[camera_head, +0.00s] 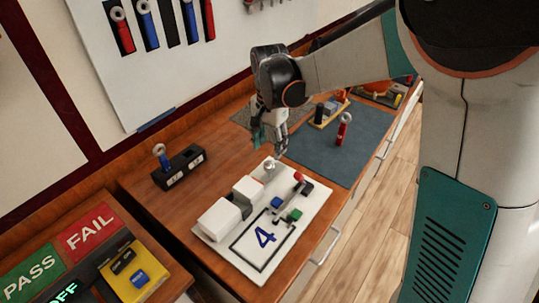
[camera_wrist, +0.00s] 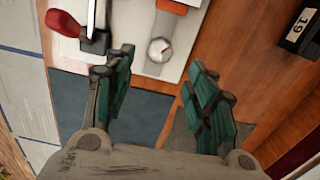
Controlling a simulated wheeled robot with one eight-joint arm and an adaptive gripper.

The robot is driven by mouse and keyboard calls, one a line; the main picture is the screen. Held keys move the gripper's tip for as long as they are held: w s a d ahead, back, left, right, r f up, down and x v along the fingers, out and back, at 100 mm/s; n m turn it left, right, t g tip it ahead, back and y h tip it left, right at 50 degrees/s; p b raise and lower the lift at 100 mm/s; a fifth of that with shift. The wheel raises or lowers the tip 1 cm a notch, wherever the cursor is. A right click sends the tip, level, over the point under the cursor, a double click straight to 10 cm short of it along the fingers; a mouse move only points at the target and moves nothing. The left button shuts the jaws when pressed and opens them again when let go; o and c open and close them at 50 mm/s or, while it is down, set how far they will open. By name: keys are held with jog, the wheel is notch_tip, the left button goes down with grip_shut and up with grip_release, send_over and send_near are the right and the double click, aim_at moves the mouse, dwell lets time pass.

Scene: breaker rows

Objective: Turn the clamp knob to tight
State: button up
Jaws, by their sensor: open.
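The clamp knob is most likely the small round silver knob (camera_head: 269,166) at the far end of the white board (camera_head: 316,203) marked 4. In the wrist view, the knob (camera_wrist: 159,50) has a pale face with a short red mark pointing to the upper right. My gripper (camera_head: 280,147) is above that end of the board. In the wrist view its green-padded fingers (camera_wrist: 160,70) are spread apart, with the knob just beyond and between the tips, apparently untouched. Nothing is held. Tight or loose lettering cannot be read.
The board carries white blocks (camera_head: 220,222), a red-handled lever (camera_head: 299,177), a blue piece (camera_head: 277,202) and a green piece (camera_head: 294,214). A black box (camera_head: 179,168) with a blue-handled tool stands left. Bare wood lies between.

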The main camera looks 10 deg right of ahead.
jog(key=shift+r, duration=2.55)
jog(key=s+d+r+n+t, duration=0.35)
jog(key=s+d+r, duration=0.3)
jog(key=s, duration=0.35)
jog(key=s+d+f+n+t, duration=0.2)
jog(key=s+d+n, duration=0.3)
jog(key=s, duration=0.7)
jog(key=shift+s+d+f+t, duration=0.15)
jog(key=shift+d+t, duration=0.1)
jog(key=shift+t, duration=0.6)
